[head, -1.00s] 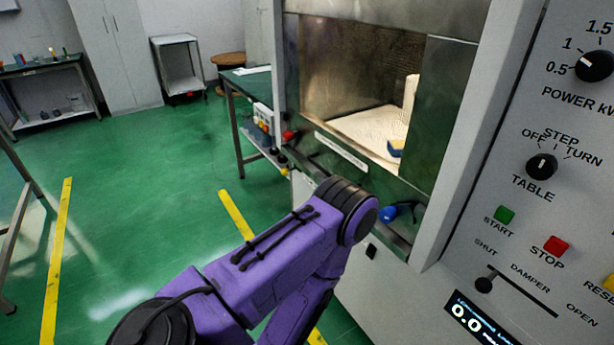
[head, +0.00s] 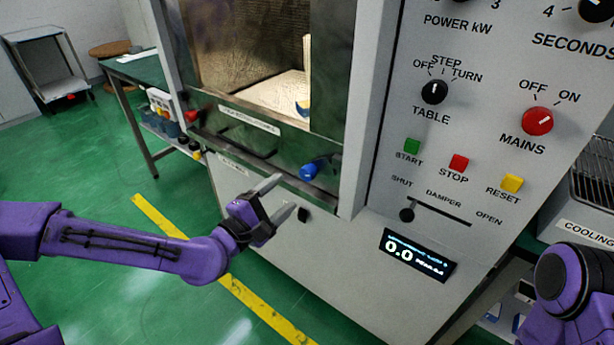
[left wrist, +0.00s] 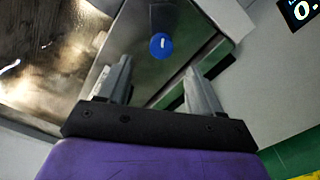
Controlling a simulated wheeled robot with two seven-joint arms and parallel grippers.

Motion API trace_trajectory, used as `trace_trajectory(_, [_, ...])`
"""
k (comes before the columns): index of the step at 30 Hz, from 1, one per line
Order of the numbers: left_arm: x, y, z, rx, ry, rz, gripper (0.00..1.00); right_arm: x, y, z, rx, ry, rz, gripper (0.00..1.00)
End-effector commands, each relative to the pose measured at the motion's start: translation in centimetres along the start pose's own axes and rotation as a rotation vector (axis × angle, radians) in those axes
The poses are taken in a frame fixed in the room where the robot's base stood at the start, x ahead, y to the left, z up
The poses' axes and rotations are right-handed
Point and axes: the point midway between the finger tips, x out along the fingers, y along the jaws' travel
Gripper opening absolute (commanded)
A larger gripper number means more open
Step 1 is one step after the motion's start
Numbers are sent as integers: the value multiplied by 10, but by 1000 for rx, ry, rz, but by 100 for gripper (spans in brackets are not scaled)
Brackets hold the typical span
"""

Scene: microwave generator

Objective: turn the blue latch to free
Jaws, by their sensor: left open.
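The blue latch (head: 309,171) is a round knob at the lower right of the microwave door (head: 240,125). It also shows in the left wrist view (left wrist: 161,45), with a short white mark on its face, ahead of the fingertips and between their lines. My left gripper (head: 276,197) is open and empty, below and left of the latch and apart from it. Its two fingers also show in the left wrist view (left wrist: 158,75). My right gripper is not in view; only a purple part of my right arm shows at the lower right.
The control panel right of the door has a black table knob (head: 434,92), a red mains knob (head: 538,121), several buttons and a damper slider (head: 407,215). A cooling rack (head: 592,190) stands at the right. Green floor lies open at the left.

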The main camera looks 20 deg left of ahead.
Motion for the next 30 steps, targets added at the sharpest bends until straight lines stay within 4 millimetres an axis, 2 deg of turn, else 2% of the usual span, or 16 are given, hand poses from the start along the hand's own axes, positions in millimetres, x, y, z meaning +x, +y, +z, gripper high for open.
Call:
trace_trajectory(4, [24, -4, 0, 5, -3, -5, 66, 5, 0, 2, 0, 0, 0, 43])
trace_trajectory(9, [64, -2, 0, 6, 1, -6, 66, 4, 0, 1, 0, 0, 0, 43])
trace_trajectory(13, [87, -2, 0, 3, 2, -5, 66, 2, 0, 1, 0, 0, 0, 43])
trace_trajectory(18, [100, -2, 0, 0, 2, -4, 66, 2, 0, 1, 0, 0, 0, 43])
trace_trajectory(25, [101, -2, 0, 0, 3, -4, 66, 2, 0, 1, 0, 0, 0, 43])
trace_trajectory(30, [101, -2, 0, 0, 3, -5, 11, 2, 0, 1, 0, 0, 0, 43])
